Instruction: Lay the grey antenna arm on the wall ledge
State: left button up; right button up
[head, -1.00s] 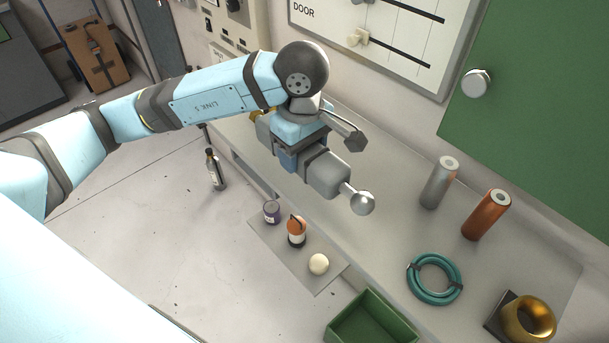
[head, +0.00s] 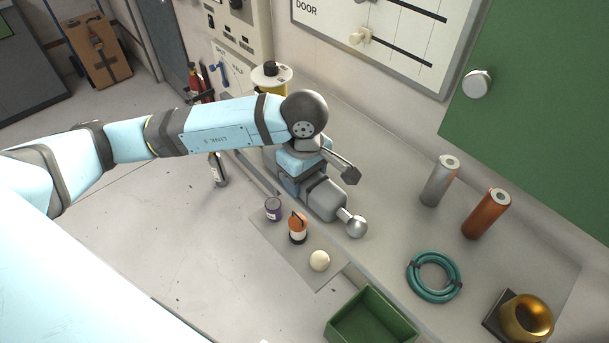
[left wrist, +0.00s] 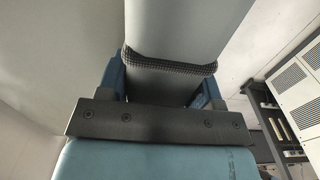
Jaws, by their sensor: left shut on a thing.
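The grey antenna arm (head: 324,199) has a thick grey body with a silver ball end and a thinner dark-tipped side rod. My left gripper (head: 298,183) is shut on its body from above. The antenna arm lies lengthwise over the near part of the wall ledge (head: 385,215); I cannot tell whether it touches the surface. In the left wrist view the antenna arm (left wrist: 185,30) runs between the blue fingers, with a dark knurled band around it. My gripper hides its far end in the head view. My right gripper is not in view.
On the ledge stand a silver cylinder (head: 440,181), a copper cylinder (head: 486,214), a teal coil (head: 434,277) and a brass ring (head: 527,318). A yellow and white canister (head: 271,79) is behind my gripper. Below are an orange-topped jar (head: 298,228) and a green bin (head: 372,322).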

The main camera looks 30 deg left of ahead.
pick_arm(q)
jog(key=o, duration=1.2)
jog(key=shift+r, duration=0.35)
notch_tip(320, 180, up, 12)
jog(key=shift+f+b, duration=0.25)
jog(key=shift+b, duration=0.35)
